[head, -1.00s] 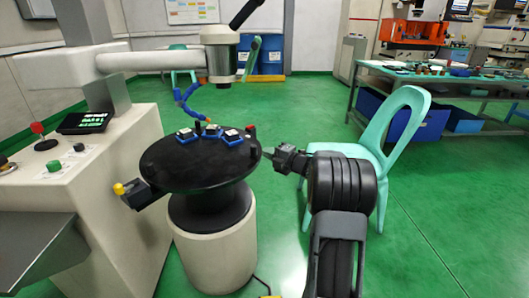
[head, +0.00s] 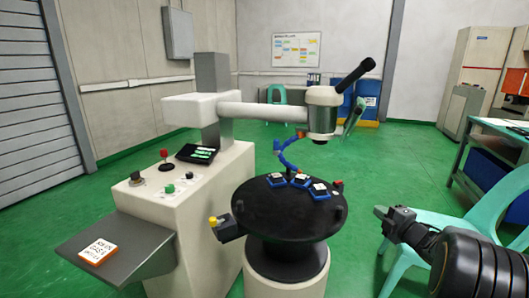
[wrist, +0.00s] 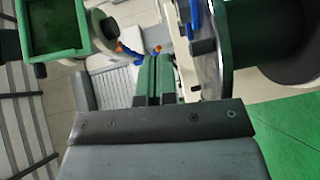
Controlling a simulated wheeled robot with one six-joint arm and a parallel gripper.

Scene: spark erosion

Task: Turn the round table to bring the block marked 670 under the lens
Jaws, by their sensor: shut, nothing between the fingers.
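The round black table (head: 275,222) stands on a pale pedestal in the head view. Three blue holders with pale-topped blocks sit on its far half: left (head: 276,180), middle (head: 300,180) and right (head: 320,189). Their marks are too small to read, so I cannot tell which is 670. The lens head (head: 323,118) hangs on a white arm above the table's far right side. My gripper (head: 380,212) is shut and empty, to the right of the table and apart from it. Its fingers (wrist: 155,75) also show in the wrist view, beside the table's edge.
A small dark post (head: 338,185) stands near the table's right rim. A black unit with a yellow knob (head: 212,221) sits at its left. A written card (head: 98,251) lies on the console shelf (head: 125,262). A mint chair (head: 480,245) stands near my arm.

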